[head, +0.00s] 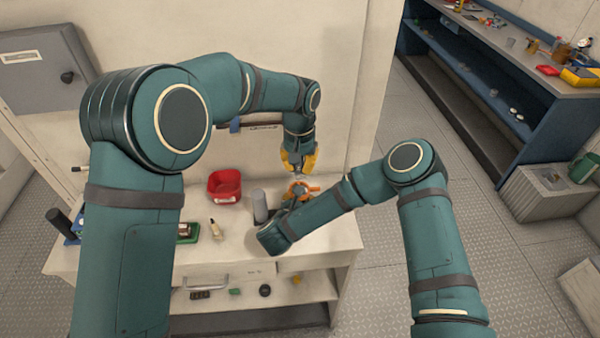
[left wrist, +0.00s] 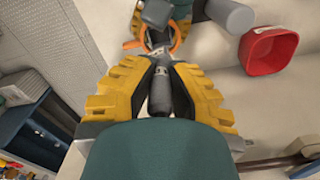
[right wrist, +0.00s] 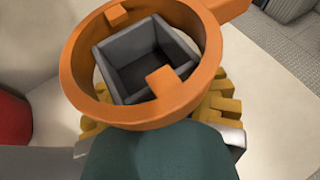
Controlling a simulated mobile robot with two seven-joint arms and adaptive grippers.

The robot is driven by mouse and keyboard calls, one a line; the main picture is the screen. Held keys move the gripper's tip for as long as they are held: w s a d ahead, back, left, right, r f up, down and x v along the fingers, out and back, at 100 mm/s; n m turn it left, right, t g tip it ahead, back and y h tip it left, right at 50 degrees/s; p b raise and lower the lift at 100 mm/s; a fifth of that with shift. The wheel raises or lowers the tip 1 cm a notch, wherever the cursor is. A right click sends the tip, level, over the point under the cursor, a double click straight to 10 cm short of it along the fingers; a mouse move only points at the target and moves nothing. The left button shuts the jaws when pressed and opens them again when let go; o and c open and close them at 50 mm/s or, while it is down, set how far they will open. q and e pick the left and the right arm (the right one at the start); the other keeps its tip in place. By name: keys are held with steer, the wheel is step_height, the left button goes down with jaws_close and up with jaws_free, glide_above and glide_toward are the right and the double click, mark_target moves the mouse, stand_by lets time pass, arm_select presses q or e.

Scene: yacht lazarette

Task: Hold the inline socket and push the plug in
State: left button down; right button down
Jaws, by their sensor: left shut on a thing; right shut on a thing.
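My left gripper (head: 299,168) points down over the bench with its yellow fingers shut on a dark grey plug (left wrist: 160,92). The plug's narrower end points toward an orange ring in the left wrist view. My right gripper (head: 298,190) is low, just below the left one, shut on the inline socket. The socket shows as an orange ring (right wrist: 87,28) with inner tabs around a square grey opening (right wrist: 128,58). No plug shows inside that opening. The socket's lower part and the right fingertips are mostly hidden. The exact gap between plug and socket is unclear.
A red bin (head: 224,187) stands on the bench (head: 215,255) left of the grippers. A grey cylinder (head: 260,205) stands close beside the right gripper. A small pale bottle (head: 215,230) is nearer the front. The wall is close behind my left arm.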

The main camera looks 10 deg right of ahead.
arm_select(q)
steer(key=shift+s+r+m, duration=0.1)
steer(key=shift+r+m, duration=0.25)
steer(key=shift+m, duration=0.4)
steer(key=shift+r+m, duration=0.35)
steer(key=shift+m, duration=0.4)
steer(key=shift+f, duration=0.1)
steer(key=shift+f, duration=2.15)
steer(key=shift+f, duration=0.2)
steer(key=shift+f, duration=0.25)
steer(key=shift+f, duration=1.75)
steer(key=c, duration=1)
jaws_free()
arm_select(e)
steer(key=shift+r, duration=0.1)
arm_select(q)
step_height(320, 180, up, 12)
